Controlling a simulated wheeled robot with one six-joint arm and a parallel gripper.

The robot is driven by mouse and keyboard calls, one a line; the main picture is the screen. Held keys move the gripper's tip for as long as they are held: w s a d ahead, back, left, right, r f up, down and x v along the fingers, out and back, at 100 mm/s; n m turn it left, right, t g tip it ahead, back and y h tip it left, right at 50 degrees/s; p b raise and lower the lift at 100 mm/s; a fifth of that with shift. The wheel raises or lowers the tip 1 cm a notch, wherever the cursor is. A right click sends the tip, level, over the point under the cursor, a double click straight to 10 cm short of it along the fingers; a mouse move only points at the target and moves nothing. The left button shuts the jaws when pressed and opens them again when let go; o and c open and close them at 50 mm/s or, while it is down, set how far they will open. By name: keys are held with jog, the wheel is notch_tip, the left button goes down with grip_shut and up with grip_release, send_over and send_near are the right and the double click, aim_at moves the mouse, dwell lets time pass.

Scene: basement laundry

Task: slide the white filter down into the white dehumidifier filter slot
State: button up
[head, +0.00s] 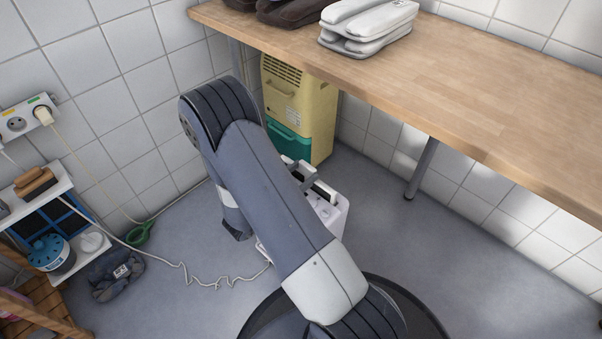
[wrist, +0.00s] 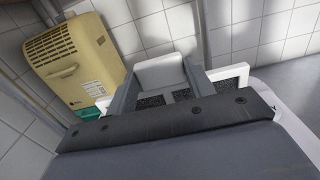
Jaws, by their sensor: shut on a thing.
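The white dehumidifier (head: 333,213) stands on the floor, partly hidden behind my arm in the head view. Part of its white top shows at the right in the wrist view (wrist: 292,122). My gripper (wrist: 163,80) is shut on the white filter (wrist: 231,73), which has a white frame and dark mesh. The filter is at the dehumidifier's top, its lower edge hidden by my wrist in the wrist view. I cannot tell whether it is inside the slot. In the head view my arm covers most of my gripper.
A yellow dehumidifier (head: 290,97) with a green tank stands behind, under the wooden counter (head: 480,95). A metal counter leg (head: 422,168) is at right. A cord (head: 185,267) crosses the floor at left, near a low shelf (head: 95,262). The floor at right is clear.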

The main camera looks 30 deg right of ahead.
jog(key=shift+f+b, duration=0.6)
jog(key=shift+f, duration=0.2)
jog(key=o, duration=1.3)
jog(key=shift+c, duration=0.2)
jog(key=shift+a, duration=0.1)
jog(key=p+v, duration=0.3)
jog(key=v, duration=0.7)
jog(key=shift+s+a, duration=0.15)
jog(key=shift+a, duration=0.15)
jog(key=b+x, duration=0.3)
jog(key=x, duration=0.7)
jog(key=shift+d, duration=0.5)
jog(key=shift+a+r+p, duration=0.1)
jog(key=shift+r+p, duration=0.2)
jog(key=shift+r, duration=0.05)
